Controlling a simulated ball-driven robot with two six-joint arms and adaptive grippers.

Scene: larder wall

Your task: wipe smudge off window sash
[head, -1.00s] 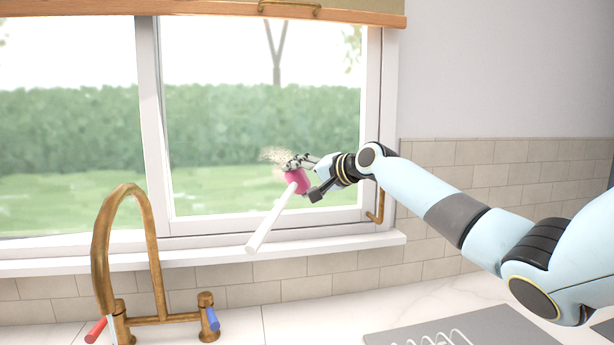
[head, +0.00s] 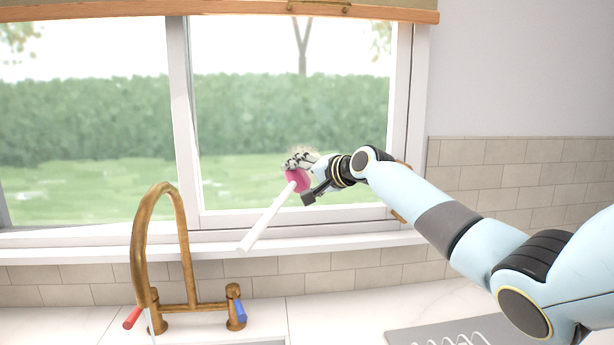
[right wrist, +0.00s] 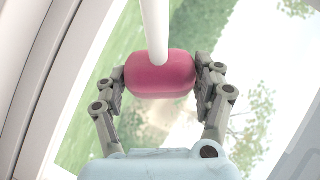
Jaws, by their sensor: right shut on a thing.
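My right gripper (head: 299,163) is shut on a pink block with a white rod (head: 296,180). The rod points down to the left in the head view. In the right wrist view, the pink block (right wrist: 160,78) sits between both fingers, with the white rod rising from it. A pale tan smudge (head: 303,149) shows on the window sash (head: 295,110), just above and behind the gripper. The gripper hides part of it. I cannot tell whether the block touches the glass. My left gripper is not in view.
A brass tap (head: 160,240) with red and blue handles stands at the lower left. A white sill (head: 330,243) runs below the window. A brass window handle (head: 399,213) is partly behind my right arm. A grey drying mat (head: 400,337) lies on the counter. A rolled blind (head: 350,10) hangs above.

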